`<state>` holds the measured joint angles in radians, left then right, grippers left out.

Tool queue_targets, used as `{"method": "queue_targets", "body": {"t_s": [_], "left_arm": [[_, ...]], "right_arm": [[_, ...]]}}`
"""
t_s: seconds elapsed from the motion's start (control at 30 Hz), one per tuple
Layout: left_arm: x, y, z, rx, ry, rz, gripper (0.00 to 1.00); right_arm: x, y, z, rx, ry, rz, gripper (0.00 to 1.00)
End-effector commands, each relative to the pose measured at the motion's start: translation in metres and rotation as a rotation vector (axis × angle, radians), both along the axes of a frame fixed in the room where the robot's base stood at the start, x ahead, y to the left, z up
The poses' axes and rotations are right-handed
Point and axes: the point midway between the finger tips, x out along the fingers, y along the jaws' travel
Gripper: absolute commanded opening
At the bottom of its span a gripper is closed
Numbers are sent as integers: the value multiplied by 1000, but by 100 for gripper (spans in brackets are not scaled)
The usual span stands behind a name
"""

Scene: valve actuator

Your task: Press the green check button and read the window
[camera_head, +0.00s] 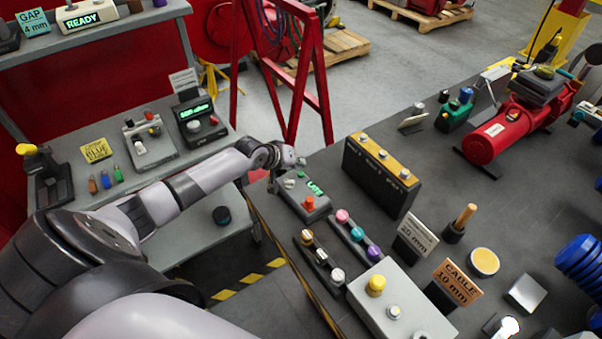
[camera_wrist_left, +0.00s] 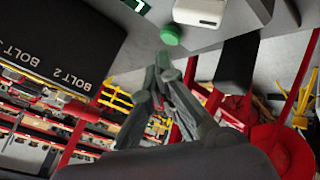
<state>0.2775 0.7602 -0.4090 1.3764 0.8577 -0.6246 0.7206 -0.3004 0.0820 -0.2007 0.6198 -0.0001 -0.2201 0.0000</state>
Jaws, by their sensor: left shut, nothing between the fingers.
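A small grey check box (camera_head: 297,197) stands at the left edge of the dark workbench. On it are an orange-red knob (camera_head: 308,203) and a small window (camera_head: 315,187) with green letters, tilted and too small to read surely. The green button (camera_wrist_left: 171,34) shows in the left wrist view as a round cap beside a white block (camera_wrist_left: 200,12). My left gripper (camera_wrist_left: 163,64) is shut and empty, its tips a little short of the green button with a visible gap. In the head view my left gripper (camera_head: 280,178) hangs at the box's far left end. My right gripper is not visible.
A black block with a yellow top (camera_head: 383,160) stands right of the box. A red motor (camera_head: 500,135) is farther back. A grey side table (camera_head: 160,165) stands left.

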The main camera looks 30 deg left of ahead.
Motion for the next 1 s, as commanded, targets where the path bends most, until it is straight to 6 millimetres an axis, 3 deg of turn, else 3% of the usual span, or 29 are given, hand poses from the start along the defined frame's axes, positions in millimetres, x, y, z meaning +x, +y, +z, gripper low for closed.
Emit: {"method": "queue_targets", "body": {"t_s": [1.0], "left_arm": [[0,0,-9,-1,0,1,0]], "right_arm": [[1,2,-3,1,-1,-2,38]]}}
